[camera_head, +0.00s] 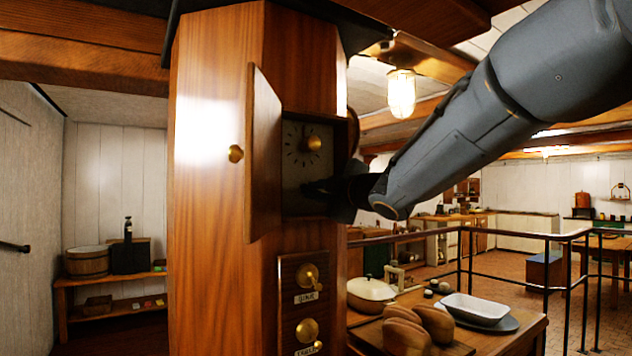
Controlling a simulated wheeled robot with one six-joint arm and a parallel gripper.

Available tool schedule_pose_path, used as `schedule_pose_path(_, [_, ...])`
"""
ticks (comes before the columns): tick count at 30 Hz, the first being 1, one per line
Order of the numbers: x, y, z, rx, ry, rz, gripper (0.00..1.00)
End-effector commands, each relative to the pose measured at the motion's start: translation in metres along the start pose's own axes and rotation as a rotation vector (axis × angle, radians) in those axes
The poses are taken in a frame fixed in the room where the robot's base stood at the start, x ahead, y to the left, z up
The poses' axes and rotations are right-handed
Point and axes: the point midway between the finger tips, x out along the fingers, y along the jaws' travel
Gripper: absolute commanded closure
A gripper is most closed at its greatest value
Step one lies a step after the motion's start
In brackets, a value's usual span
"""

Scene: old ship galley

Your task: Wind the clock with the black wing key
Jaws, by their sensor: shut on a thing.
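The clock (294,150) sits in a recess of a tall wooden case, its dark dial facing out with a round brass piece at its upper right. The case's hinged wooden door (264,150) stands open to the left, with a brass knob. My gripper (322,187) reaches in from the right, at the lower part of the recess by the dial. It is shut on a dark thing, apparently the black wing key. Key and fingers merge in shadow, so I cannot tell whether the key sits in the clock.
Brass knobs with plates, one reading SINK (307,297), are below the clock. A counter at lower right holds loaves (406,333), a white dish (477,308) and a lidded pot (370,292). A dark railing (505,233) stands behind.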

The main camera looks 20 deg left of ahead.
Motion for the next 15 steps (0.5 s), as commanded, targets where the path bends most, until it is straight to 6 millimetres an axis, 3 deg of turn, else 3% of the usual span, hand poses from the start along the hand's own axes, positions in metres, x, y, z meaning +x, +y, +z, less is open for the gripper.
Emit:
schedule_pose_path(9, [-0.0007,0.0022,-0.0014,0.308,-0.002,-0.002,1.00])
schedule_pose_path(15, [-0.0002,0.0005,-0.0001,0.384,-0.001,0.000,1.00])
